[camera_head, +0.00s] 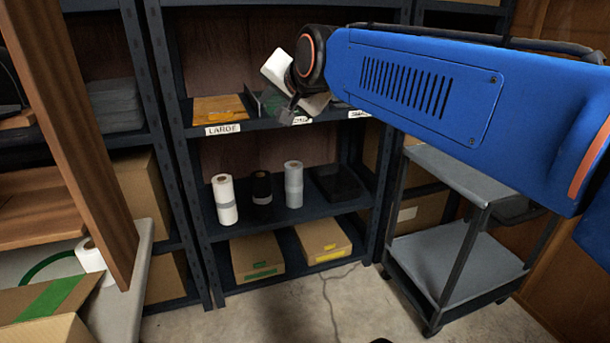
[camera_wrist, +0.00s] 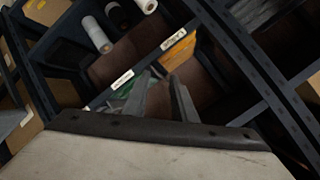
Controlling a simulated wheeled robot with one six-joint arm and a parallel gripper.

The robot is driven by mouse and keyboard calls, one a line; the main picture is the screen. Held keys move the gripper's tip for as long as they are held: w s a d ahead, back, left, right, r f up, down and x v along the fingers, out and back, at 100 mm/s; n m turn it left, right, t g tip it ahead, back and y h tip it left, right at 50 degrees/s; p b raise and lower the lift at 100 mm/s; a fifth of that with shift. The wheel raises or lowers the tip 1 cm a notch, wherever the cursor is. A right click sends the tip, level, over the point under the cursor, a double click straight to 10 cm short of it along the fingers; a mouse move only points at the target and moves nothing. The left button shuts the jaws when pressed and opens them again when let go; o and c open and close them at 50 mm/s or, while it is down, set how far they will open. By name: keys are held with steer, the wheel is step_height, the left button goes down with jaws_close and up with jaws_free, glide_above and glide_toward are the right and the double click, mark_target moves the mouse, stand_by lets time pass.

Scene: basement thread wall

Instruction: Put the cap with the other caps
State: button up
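I cannot make out a cap for certain in either view. My gripper (camera_head: 291,108) is at the front of the upper shelf (camera_head: 262,123), partly hidden by my own wrist. In the wrist view its two grey fingers (camera_wrist: 160,75) stand apart with a gap between them, and I see nothing held. A flat orange-yellow item (camera_head: 219,108) lies on that shelf behind a label reading "LARGE" (camera_head: 222,129); it also shows just beyond the fingers in the wrist view (camera_wrist: 177,49). Green material (camera_head: 271,101) lies beside it, partly covered by my gripper.
The shelf below holds a white roll (camera_head: 224,200), a black roll (camera_head: 262,188), a grey-white roll (camera_head: 293,185) and a black tray (camera_head: 337,183). Two cardboard boxes (camera_head: 256,257) (camera_head: 323,240) sit lower. A grey cart (camera_head: 455,262) stands right; a wooden post (camera_head: 75,140) is at left.

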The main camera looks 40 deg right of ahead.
steer(key=s+a+f+n+g, duration=0.2)
steer(key=s+f, duration=0.4)
steer(key=f, duration=0.3)
steer(key=s+a+f+n+g+y, duration=0.1)
steer(key=s+f+n, duration=0.3)
steer(key=f, duration=0.4)
steer(key=shift+s+a+f+n+g, duration=0.4)
steer(key=shift+s+a+g, duration=0.4)
steer(key=shift+s+a, duration=0.1)
steer(key=s+f+n+g, duration=0.1)
steer(key=s+f, duration=0.2)
steer(key=s+f+n+g, duration=0.1)
steer(key=s+f+n, duration=0.1)
steer(key=f, duration=0.1)
steer(key=s+a+f+n+g, duration=0.1)
steer(key=s+f, duration=0.2)
steer(key=shift+s+a+f+y, duration=0.1)
steer(key=shift+s+f+y, duration=0.2)
steer(key=c, duration=0.5)
steer(key=shift+s+f, duration=0.1)
jaws_close()
